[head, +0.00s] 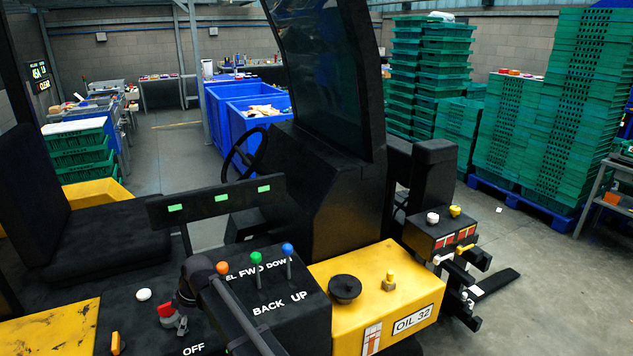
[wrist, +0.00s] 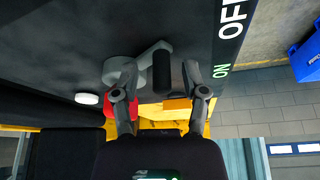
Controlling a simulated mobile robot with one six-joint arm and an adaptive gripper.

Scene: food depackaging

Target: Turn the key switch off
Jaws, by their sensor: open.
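The key switch (wrist: 120,70) shows in the wrist view as a grey round base with a bent lever and a dark grip on a black panel. My gripper (wrist: 161,75) is open, with one finger on each side of the dark grip. I cannot tell whether either finger touches it. In the head view my arm comes in at the bottom, and my gripper (head: 181,318) is small and partly hidden near the OFF label.
A red part (head: 166,309), a white round knob (head: 143,294) and an orange part (head: 115,343) are close by. The black lever box (head: 268,300) with orange, green and blue knobs stands to the right. The seat (head: 100,240) lies behind.

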